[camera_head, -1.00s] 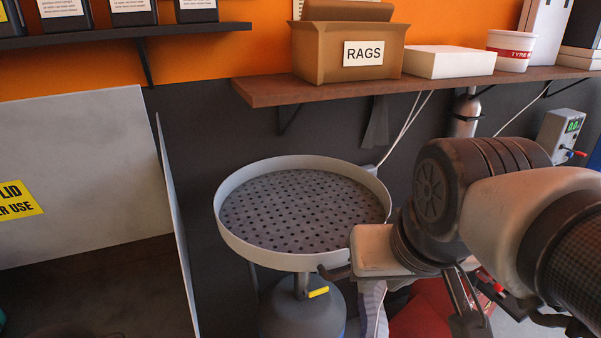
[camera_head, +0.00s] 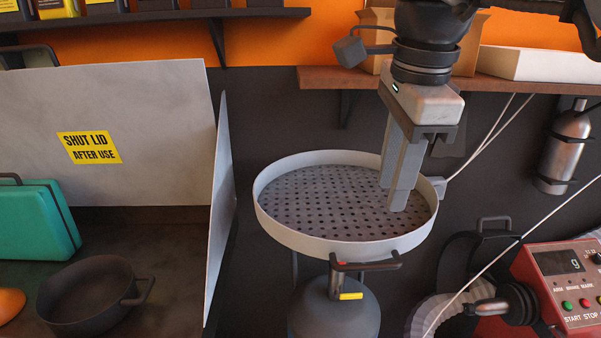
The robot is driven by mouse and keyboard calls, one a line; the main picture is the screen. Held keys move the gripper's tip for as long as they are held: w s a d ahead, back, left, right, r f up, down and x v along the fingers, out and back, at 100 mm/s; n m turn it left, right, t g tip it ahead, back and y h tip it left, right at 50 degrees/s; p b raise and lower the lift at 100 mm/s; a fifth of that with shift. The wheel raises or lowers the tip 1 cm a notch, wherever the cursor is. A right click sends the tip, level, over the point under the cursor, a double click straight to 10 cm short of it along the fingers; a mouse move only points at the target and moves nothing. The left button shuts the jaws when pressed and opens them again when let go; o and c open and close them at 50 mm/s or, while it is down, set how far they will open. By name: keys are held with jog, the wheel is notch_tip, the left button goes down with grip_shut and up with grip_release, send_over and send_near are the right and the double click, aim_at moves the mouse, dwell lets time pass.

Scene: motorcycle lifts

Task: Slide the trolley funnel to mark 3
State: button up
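The trolley funnel (camera_head: 280,236) is a wide, round pan with a pale rim and a dark perforated plate inside. It stands above a grey rounded tank (camera_head: 335,318). A black handle (camera_head: 375,266) with a red mark sits at the front just below the rim, with a yellow tag (camera_head: 351,296) under it. My gripper (camera_head: 393,198) points down over the right part of the funnel, its fingers overlapping in this view. I see nothing between them; contact with the plate cannot be told. No mark 3 is readable.
A pale upright panel (camera_head: 218,200) stands close left of the funnel. Beyond it are a dark pan (camera_head: 85,295) and a teal case (camera_head: 35,222). A wooden shelf (camera_head: 340,79) hangs behind. A red control box (camera_head: 562,285) stands at right, with a cable (camera_head: 490,265) crossing nearby.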

aim_at(371, 265)
jog(key=w+f+b, duration=0.1)
jog(key=f, duration=0.4)
jog(key=w+f, duration=0.1)
jog(key=f, duration=0.5)
jog(key=w+f+b, duration=0.1)
jog(key=f, duration=0.5)
jog(key=shift+w+b, duration=0.2)
jog(key=shift+b, duration=0.15)
jog(key=shift+c, duration=0.2)
grip_shut()
jog(key=shift+r, duration=0.15)
